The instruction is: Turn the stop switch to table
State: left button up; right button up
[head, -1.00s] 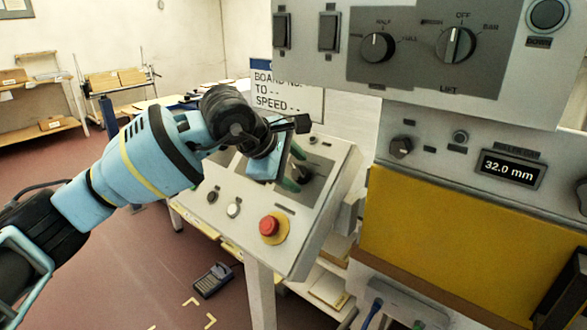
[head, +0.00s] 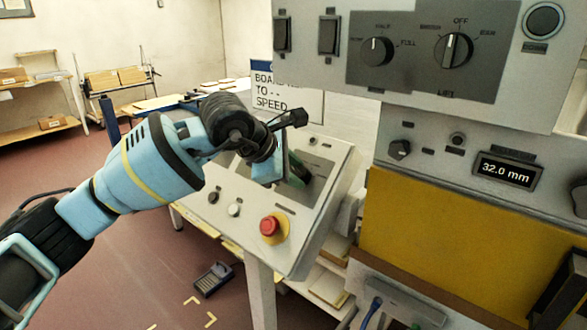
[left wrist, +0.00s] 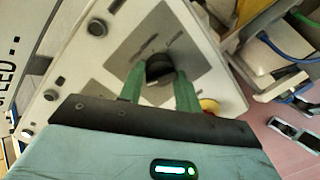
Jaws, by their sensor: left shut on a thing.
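The stop switch is a black rotary knob on a dark grey plate of the sloped control box (head: 325,205). In the left wrist view the black knob (left wrist: 158,66) sits between the two green fingers of my left gripper (left wrist: 159,76). My left gripper (head: 298,171) is shut on this knob. In the head view the gripper hides most of the knob. The labels around it are too small and blurred to read, so I cannot tell its setting. My right gripper is not in view.
A red emergency button (head: 269,226) on a yellow base sits on the box front, near two small buttons. A large panel (head: 425,50) with more knobs and a 32.0 mm display (head: 508,170) stands at right.

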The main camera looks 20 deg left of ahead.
pick_arm(q)
jog(key=o, duration=1)
jog(key=shift+c, duration=0.2)
jog(key=v, duration=0.7)
jog(key=shift+s+r, duration=0.25)
jog(key=shift+r, duration=0.05)
jog(key=shift+a, duration=0.15)
